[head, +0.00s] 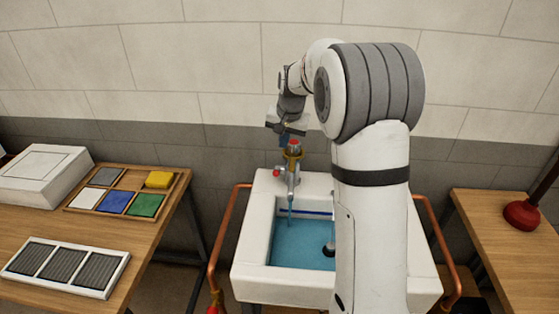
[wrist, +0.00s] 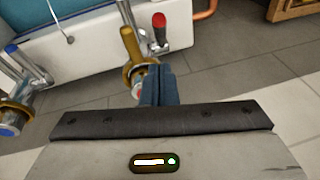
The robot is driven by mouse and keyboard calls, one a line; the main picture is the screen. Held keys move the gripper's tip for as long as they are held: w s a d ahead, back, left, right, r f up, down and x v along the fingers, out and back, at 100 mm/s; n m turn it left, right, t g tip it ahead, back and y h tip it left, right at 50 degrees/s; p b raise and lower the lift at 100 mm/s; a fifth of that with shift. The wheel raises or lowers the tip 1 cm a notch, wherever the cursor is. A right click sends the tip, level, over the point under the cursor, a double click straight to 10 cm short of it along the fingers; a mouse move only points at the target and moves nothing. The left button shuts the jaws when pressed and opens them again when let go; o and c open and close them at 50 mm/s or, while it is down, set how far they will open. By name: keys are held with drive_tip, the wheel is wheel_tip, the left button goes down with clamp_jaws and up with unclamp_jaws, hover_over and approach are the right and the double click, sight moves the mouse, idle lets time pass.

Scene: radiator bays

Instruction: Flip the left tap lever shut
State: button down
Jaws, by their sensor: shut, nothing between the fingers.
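The left tap (head: 291,180) stands at the back left of the white sink, with a brass collar and a red cap. My gripper (head: 285,138) is at the top of this tap, near the brass collar. In the wrist view its blue fingers (wrist: 158,85) are together and empty, beside the collar and partly covering the red cap. I cannot tell whether they touch the tap.
The sink (head: 255,240) holds blue water, and copper pipes (head: 230,225) run beside it. A blue-marked tap (wrist: 22,65) shows in the wrist view; my arm hides it in the head view. Wooden tables stand left (head: 165,235) and right (head: 490,235).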

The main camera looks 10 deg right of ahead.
sight(278, 169)
drive_tip(key=shift+f, duration=0.1)
drive_tip(key=p+x, duration=0.1)
drive_tip(key=x, duration=0.9)
drive_tip(key=shift+s, duration=0.1)
drive_tip(key=shift+a, duration=0.1)
